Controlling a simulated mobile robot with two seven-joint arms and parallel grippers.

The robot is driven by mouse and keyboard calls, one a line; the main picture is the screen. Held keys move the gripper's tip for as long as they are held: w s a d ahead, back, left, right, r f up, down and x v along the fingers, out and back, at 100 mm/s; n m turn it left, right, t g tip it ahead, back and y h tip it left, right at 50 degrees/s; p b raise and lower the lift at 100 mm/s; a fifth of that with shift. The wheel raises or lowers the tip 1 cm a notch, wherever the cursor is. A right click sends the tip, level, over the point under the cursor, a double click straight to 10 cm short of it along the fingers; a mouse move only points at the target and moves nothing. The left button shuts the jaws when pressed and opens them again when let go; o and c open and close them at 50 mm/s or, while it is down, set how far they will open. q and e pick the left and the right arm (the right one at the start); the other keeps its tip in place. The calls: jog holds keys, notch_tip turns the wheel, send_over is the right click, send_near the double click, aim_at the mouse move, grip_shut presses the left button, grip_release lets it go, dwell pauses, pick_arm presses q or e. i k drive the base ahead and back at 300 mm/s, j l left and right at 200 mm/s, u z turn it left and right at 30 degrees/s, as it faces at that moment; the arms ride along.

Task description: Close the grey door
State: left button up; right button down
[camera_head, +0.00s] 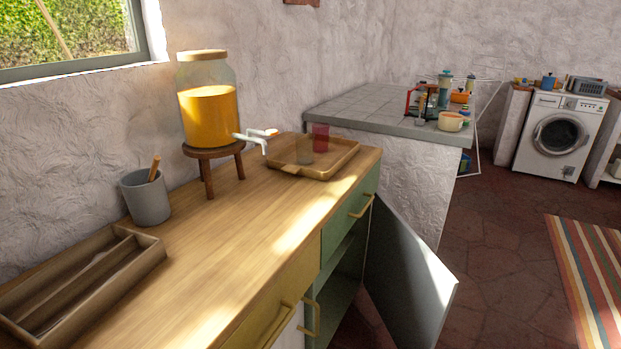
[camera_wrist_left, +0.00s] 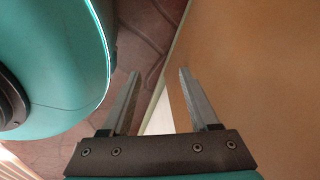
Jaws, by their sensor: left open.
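The grey door (camera_head: 408,272) stands open in the head view, swung out from the far end of the wooden-topped cabinet into the room. The green inside of the cabinet (camera_head: 337,292) shows beside it. The door's lower part is cut off by the frame. My left gripper (camera_wrist_left: 158,76) shows only in the left wrist view. Its fingers are apart, with nothing held between them. A brown surface (camera_wrist_left: 262,75) fills the right of that view, with a pale edge near the fingers; I cannot tell whether this is the door. My right gripper is out of view.
The wooden counter (camera_head: 225,247) carries a juice dispenser (camera_head: 209,115), a grey pot (camera_head: 146,198), a divided box (camera_head: 75,280) and a tray (camera_head: 340,163). Drawer handles (camera_head: 285,318) stick out from its front. Red stone floor (camera_head: 500,260) is clear right of the door.

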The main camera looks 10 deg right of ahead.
aim_at(411, 290)
jog(key=l+u, duration=0.15)
jog(key=l, duration=0.5)
jog(key=i+l+u, duration=0.15)
jog(key=l, duration=0.55)
jog(key=l+u, duration=0.1)
jog(key=l, duration=0.55)
jog(key=k+l+u, duration=0.15)
jog(key=l, duration=0.5)
jog(key=l+u, duration=0.15)
jog(key=l, duration=0.55)
jog(key=k+l+u, duration=0.15)
jog(key=l, duration=0.5)
